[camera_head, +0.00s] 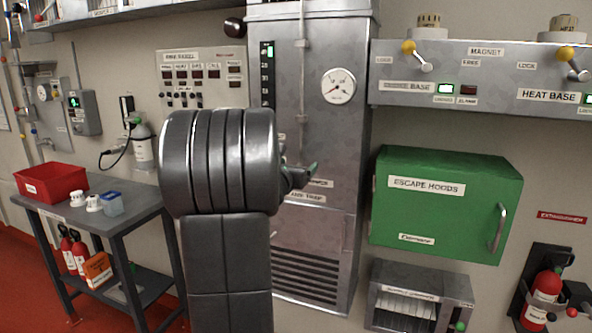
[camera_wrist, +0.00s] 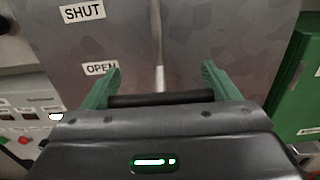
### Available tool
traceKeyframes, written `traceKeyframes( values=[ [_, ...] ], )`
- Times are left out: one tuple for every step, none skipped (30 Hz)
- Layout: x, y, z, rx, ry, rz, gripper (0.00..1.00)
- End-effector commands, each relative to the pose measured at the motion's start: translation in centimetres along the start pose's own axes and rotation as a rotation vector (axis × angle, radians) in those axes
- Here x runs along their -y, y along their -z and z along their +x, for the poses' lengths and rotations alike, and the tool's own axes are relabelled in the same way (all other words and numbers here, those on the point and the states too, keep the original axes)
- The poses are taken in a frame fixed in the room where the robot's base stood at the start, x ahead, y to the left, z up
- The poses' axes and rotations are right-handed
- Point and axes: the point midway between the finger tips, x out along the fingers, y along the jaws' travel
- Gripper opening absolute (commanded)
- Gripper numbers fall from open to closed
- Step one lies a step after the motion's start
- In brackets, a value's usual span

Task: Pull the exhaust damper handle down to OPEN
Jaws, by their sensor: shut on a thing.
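The exhaust damper handle shows in the wrist view as a black crossbar (camera_wrist: 160,99) spanning between the green fingers of my gripper (camera_wrist: 159,80). A thin pale rod (camera_wrist: 160,78) meets it from above. My gripper is shut on the handle. The OPEN label (camera_wrist: 101,68) is left of the rod, just above the bar's level; the SHUT label (camera_wrist: 83,11) is well above. In the head view my gripper (camera_head: 308,172) is at the front of the grey metal cabinet (camera_head: 318,130); my arm hides the handle there.
A green escape hoods box (camera_head: 445,215) hangs right of the cabinet, under a grey magnet panel (camera_head: 480,75). A fire panel (camera_head: 205,70) is on the wall to the left. A table (camera_head: 145,197) with a red bin (camera_head: 50,183) stands at the left.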

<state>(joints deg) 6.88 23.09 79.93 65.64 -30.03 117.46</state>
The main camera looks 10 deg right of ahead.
Motion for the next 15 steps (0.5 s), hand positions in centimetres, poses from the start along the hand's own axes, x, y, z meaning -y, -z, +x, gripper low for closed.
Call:
traceKeyframes(
  values=[
    [0.0,0.54,-0.05,-0.009,0.0,0.0,0.41],
    [0.0,0.54,-0.05,-0.009,0.0,0.0,0.41],
    [0.0,0.57,-0.06,-0.01,0.0,0.0,0.41],
    [0.0,0.6,-0.06,-0.011,0.0,0.0,0.41],
    [0.0,0.63,-0.06,-0.011,0.0,-0.001,0.41],
    [0.0,0.67,-0.07,-0.012,0.0,-0.001,0.41],
    [0.0,0.69,-0.07,-0.012,0.0,-0.001,0.41],
    [0.0,0.72,-0.07,-0.013,0.0,-0.001,0.41],
    [0.0,0.76,-0.08,-0.013,0.0,-0.001,0.9],
    [0.0,0.76,-0.07,-0.013,0.0,-0.001,0.95],
    [0.0,0.72,-0.07,-0.013,0.0,-0.001,1.0],
    [0.0,0.67,-0.06,-0.012,0.0,-0.001,1.0],
    [0.0,0.63,-0.06,-0.011,0.0,-0.001,1.0],
    [0.0,0.6,-0.06,-0.01,0.0,-0.001,1.0],
    [0.01,0.56,-0.05,-0.01,0.0,-0.001,1.0]
  ],
)
